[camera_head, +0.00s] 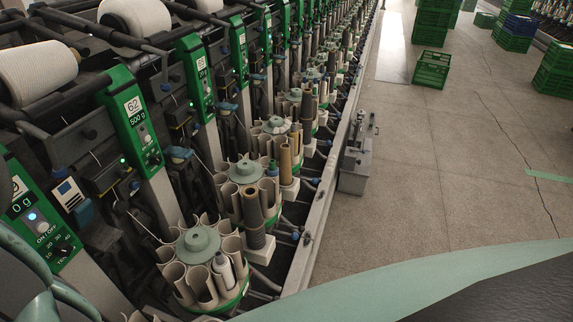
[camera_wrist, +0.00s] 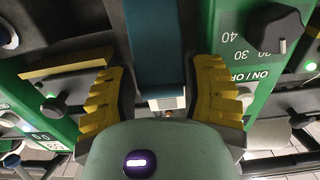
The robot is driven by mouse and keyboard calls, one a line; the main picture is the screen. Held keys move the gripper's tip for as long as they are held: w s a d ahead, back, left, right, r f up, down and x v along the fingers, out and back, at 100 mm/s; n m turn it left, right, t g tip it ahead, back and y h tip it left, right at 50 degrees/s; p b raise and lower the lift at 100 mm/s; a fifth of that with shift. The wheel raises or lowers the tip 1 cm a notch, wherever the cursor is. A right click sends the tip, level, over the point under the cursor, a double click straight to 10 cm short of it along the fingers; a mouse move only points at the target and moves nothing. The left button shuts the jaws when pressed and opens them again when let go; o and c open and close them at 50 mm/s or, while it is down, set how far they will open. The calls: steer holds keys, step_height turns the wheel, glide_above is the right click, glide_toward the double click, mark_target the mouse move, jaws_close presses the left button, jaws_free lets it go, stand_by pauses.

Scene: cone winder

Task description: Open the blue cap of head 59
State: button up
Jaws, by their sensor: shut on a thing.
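In the wrist view, a dark blue cap (camera_wrist: 155,45) runs down from the top edge between the two yellow ribbed fingers of my gripper (camera_wrist: 163,76). My gripper is shut on this cap, with a finger at each side. The cap's lower end meets a small pale part, and my gripper's palm hides what lies below. A green panel with ON/OFF lettering and a black knob (camera_wrist: 274,28) stands right of the fingers. No head number is readable there, so I cannot confirm head 59. In the head view, my gripper is not visible.
In the head view, the row of winding heads recedes at left; one green panel (camera_head: 133,125) reads 62. Round tube magazines (camera_head: 200,240) stand in front of the heads. A grey metal unit (camera_head: 355,165) sits beside the rail. Green crates (camera_head: 431,70) stand on the otherwise open floor.

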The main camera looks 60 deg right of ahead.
steer(key=c, duration=0.3)
steer(key=f+b, duration=0.1)
steer(key=b, duration=0.2)
steer(key=shift+s+f+t, duration=0.15)
steer(key=shift+s+t, duration=0.05)
steer(key=shift+t, duration=0.1)
steer(key=shift+c, duration=0.2)
steer(key=b, duration=0.2)
steer(key=t+b, duration=0.1)
steer(key=b, duration=0.2)
steer(key=shift+s+d+f+t+y, duration=0.15)
steer(key=shift+s+f+t+y, duration=0.1)
steer(key=shift+s+t+y, duration=0.1)
steer(key=shift+c, duration=0.5)
steer(key=shift+s+r+t+b, duration=0.2)
steer(key=shift+t+b, duration=0.15)
steer(key=shift+b, duration=0.65)
steer(key=shift+r, duration=0.1)
steer(key=shift+d+r, duration=0.1)
steer(key=shift+r, duration=0.05)
steer(key=o, duration=1.5)
steer(key=shift+f, duration=0.25)
